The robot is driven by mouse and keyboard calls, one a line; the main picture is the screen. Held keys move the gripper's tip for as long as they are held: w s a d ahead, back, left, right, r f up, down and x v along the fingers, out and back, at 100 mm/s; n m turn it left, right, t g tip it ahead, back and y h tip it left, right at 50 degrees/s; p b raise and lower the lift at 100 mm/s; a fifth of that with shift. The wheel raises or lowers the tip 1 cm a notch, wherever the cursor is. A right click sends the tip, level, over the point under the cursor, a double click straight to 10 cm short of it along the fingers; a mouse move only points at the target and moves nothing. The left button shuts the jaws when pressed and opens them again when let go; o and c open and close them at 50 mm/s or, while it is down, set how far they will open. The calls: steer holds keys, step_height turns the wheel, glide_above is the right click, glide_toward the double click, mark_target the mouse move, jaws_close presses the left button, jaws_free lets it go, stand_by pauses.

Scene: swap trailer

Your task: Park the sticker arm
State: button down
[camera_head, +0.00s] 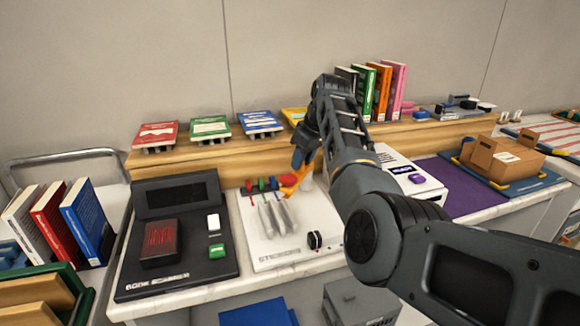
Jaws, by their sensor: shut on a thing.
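The white sticker station (322,215) lies on the counter in the middle, with printed letters along its front edge. An orange arm (295,187), which looks like the sticker arm, shows at its back right, with a red round part (286,180) beside it. My gripper (303,167) points down at the back of the station and is shut on what looks like this orange arm. The fingertips are small and partly dark, so the exact hold is unclear. My arm hides the station's right side.
A black scanner station (135,283) is at the left. Behind is a wooden shelf (180,155) with coloured cards and books. A cardboard box (520,160) stands at the right.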

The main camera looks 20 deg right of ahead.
mark_target(307, 173)
steer(key=d+n, duration=0.1)
steer(key=n, duration=0.1)
steer(key=s+d+n+y, duration=0.1)
steer(key=n, duration=0.1)
steer(key=shift+d+f+g, duration=0.1)
steer(key=shift+g, duration=0.3)
steer(key=n+b, duration=0.1)
steer(key=d+n+y+b, duration=0.1)
steer(key=shift+f+n+g+b, duration=0.1)
steer(key=shift+n+g+b, duration=0.2)
steer(key=shift+b, duration=0.05)
steer(key=shift+d+n+g+b, duration=0.3)
steer(key=shift+n+b, duration=0.5)
steer(key=shift+b, duration=0.15)
steer(key=shift+r, duration=0.2)
steer(key=c, duration=0.9)
jaws_free()
steer(key=shift+o, duration=0.2)
steer(key=shift+d, duration=0.1)
